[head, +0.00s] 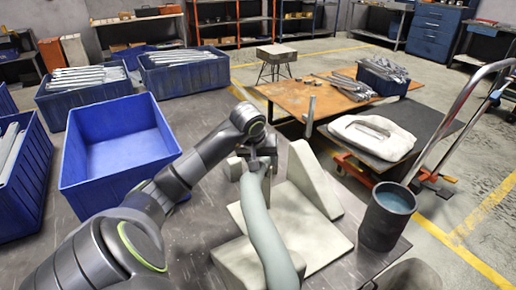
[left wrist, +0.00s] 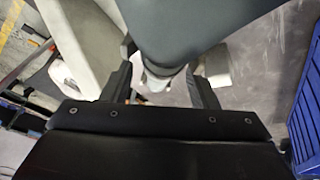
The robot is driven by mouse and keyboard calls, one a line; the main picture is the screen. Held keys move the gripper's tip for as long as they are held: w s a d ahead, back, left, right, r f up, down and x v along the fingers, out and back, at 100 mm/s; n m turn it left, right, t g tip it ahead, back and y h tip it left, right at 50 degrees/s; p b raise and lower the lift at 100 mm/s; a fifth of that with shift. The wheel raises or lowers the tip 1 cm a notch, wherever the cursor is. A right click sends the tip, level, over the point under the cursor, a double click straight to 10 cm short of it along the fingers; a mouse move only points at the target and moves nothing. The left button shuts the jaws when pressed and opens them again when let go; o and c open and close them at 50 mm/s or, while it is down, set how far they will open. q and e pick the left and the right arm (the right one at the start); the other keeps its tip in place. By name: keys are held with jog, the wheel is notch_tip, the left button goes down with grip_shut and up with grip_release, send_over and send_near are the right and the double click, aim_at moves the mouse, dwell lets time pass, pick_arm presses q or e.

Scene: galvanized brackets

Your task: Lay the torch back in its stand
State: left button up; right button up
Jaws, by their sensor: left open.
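The torch (head: 262,222) is a long, curved grey-green body. In the head view it lies over a pale beige stand (head: 328,243) with a base plate, a wedge-shaped upright on the right and a block at the front. My left gripper (head: 257,160) is open at the far end of the torch. In the left wrist view the torch body (left wrist: 205,28) fills the top and narrows to a metal end between the two fingers, with gaps visible beside it. Whether the torch is fully seated is hard to tell. My right gripper is not in view.
A dark cylindrical cup (head: 387,217) stands right of the stand. An empty blue bin (head: 118,150) is on the left, with filled blue bins (head: 85,98) behind. A wooden table (head: 318,97) and a trolley handle (head: 458,120) are beyond the metal worktop.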

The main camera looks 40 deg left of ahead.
pick_arm(q)
jog(key=v, duration=1.7)
jog(key=shift+r, duration=0.25)
jog(key=shift+s, duration=0.15)
